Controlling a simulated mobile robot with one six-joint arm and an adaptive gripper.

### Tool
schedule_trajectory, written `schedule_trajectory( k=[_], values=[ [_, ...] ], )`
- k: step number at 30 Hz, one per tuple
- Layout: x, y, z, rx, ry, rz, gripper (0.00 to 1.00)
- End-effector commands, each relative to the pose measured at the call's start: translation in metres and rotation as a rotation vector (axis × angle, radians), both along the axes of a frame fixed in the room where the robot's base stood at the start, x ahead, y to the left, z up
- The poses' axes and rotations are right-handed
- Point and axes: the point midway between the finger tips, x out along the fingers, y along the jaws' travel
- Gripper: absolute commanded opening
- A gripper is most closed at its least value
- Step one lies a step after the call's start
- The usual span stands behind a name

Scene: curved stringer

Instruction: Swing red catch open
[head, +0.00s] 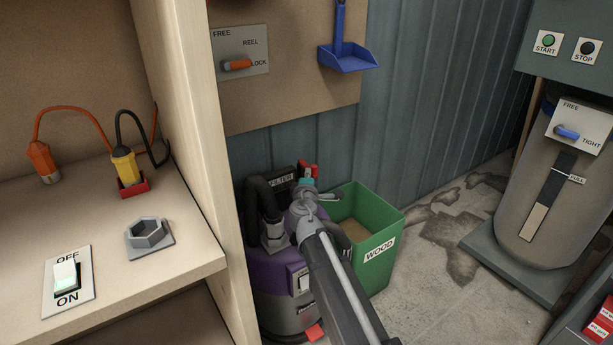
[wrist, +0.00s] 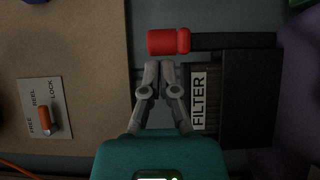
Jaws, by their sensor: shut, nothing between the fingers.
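A red cylindrical piece (wrist: 168,42), likely the red catch, lies at the end of a dark bar beside the black FILTER unit (wrist: 250,100) in the wrist view. My gripper (wrist: 160,68) is shut and empty, its fingertips together just short of the red piece. I cannot tell whether they touch it. In the head view, small red parts (head: 314,169) show behind my teal gripper body, next to the FILTER unit (head: 276,184); my fingertips are hidden there. Another red tab (head: 315,332) sits low on the purple and grey vacuum (head: 268,295).
A green WOOD bin (head: 378,222) stands right of the vacuum. A reel-lock panel (head: 240,52) and a blue scoop (head: 347,58) hang on the board above. A wooden bench (head: 190,235) and upright are at left. Open floor lies right of the bin.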

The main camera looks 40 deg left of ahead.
Motion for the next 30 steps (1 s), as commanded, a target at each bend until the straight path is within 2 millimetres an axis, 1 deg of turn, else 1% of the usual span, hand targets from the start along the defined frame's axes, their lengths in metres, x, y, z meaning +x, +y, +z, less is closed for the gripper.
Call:
schedule_trajectory(
  k=[5,12,14,25,30],
  values=[
    [0.001,-0.001,0.0,0.0,0.0,-0.001,0.0],
    [0.018,-0.015,0.0,0.0,0.0,-0.002,0.0],
    [0.02,-0.016,0.0,0.0,0.0,-0.001,0.0],
    [0.02,-0.016,0.0,0.0,0.0,0.0,0.0],
    [0.017,-0.017,0.0,0.0,0.0,-0.001,0.0]
  ],
)
